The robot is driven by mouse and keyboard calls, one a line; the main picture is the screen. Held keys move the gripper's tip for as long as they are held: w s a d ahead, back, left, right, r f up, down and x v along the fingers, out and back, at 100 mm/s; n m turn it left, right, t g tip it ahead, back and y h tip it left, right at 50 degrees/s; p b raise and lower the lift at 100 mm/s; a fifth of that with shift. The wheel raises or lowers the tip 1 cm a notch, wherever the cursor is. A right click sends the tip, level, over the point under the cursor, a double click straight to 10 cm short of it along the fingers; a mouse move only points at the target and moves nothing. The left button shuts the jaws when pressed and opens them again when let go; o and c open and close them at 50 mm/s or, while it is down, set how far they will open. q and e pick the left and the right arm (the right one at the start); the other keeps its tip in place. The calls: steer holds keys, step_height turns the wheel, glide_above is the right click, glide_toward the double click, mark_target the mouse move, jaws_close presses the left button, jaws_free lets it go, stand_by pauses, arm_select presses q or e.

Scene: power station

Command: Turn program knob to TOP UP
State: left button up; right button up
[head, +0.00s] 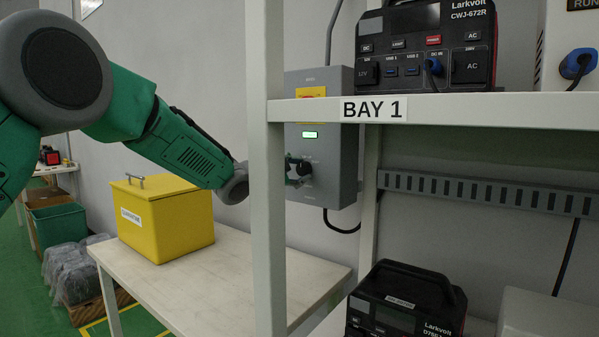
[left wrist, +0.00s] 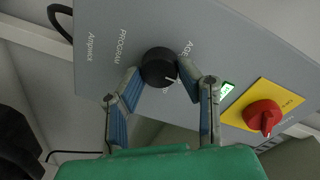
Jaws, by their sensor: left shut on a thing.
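The program knob (left wrist: 158,66) is black and round, on a grey wall box (head: 324,188). In the left wrist view, its white mark points to the lower right of the picture. PROGRAM is printed beside it, and one partly covered label starts with "AGE". I cannot read TOP UP. My left gripper (left wrist: 168,81) has one finger on each side of the knob and is shut on it. In the head view, the shelf post hides part of this gripper, and its fingers (head: 294,171) show at the knob. My right gripper is in neither view.
A white shelf post (head: 265,200) stands close to my left forearm. A yellow box (head: 165,218) sits on the table (head: 240,265) below the arm. A red switch (left wrist: 262,116) on a yellow plate and a lit green display (head: 310,134) are on the wall box.

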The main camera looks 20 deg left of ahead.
arm_select(q)
steer(key=shift+f, duration=0.4)
steer(key=o, duration=1.1)
steer(key=shift+o, duration=0.2)
steer(key=shift+a+r, duration=0.1)
steer(key=shift+r, duration=0.05)
steer(key=shift+s+r, duration=0.1)
steer(key=shift+s+a, duration=0.15)
steer(key=shift+s, duration=0.1)
steer(key=v, duration=1.1)
